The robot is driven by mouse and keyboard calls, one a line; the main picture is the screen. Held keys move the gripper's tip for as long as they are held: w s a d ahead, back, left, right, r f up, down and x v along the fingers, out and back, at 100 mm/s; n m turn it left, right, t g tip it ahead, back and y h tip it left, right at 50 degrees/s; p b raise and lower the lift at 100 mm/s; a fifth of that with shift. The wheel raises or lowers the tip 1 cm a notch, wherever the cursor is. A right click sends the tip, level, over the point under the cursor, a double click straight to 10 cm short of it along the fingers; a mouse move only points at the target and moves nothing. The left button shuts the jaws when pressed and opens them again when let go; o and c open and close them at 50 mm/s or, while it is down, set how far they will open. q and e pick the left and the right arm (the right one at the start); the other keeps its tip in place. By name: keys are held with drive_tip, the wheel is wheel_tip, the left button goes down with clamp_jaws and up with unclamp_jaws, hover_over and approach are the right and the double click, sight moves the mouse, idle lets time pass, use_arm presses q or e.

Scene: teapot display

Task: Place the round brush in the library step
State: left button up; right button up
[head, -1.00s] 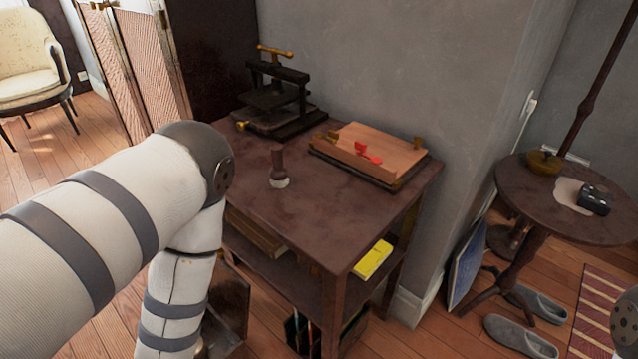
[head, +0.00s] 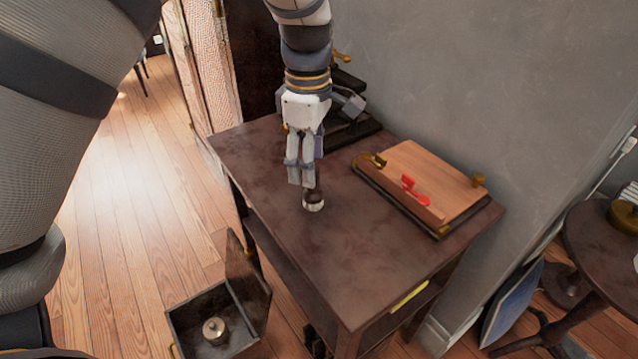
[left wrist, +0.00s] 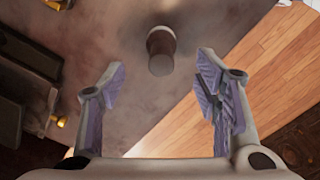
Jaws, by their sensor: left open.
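The round brush (head: 314,201), with a dark handle and a pale base, stands upright on the dark brown table (head: 330,250). My left gripper (head: 301,180) points down just above and behind it, and its fingers partly cover the handle. In the left wrist view the brush (left wrist: 160,52) lies ahead of and between the two spread, empty fingers (left wrist: 162,85). A dark open box with a raised lid (head: 218,315), which looks like the library step, stands on the floor at lower left. A small round metal object (head: 214,331) is inside it. My right gripper is not in view.
A wooden board on a dark base (head: 430,180) with red pieces (head: 412,190) sits on the table's right side. A black press (head: 350,125) stands at the back, partly behind my gripper. A round side table (head: 600,235) is at the right.

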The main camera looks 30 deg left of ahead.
sight(312, 191)
use_arm(q)
drive_tip(key=f, duration=0.7)
drive_tip(key=shift+d+f, duration=0.25)
drive_tip(key=shift+f, duration=0.15)
clamp_jaws()
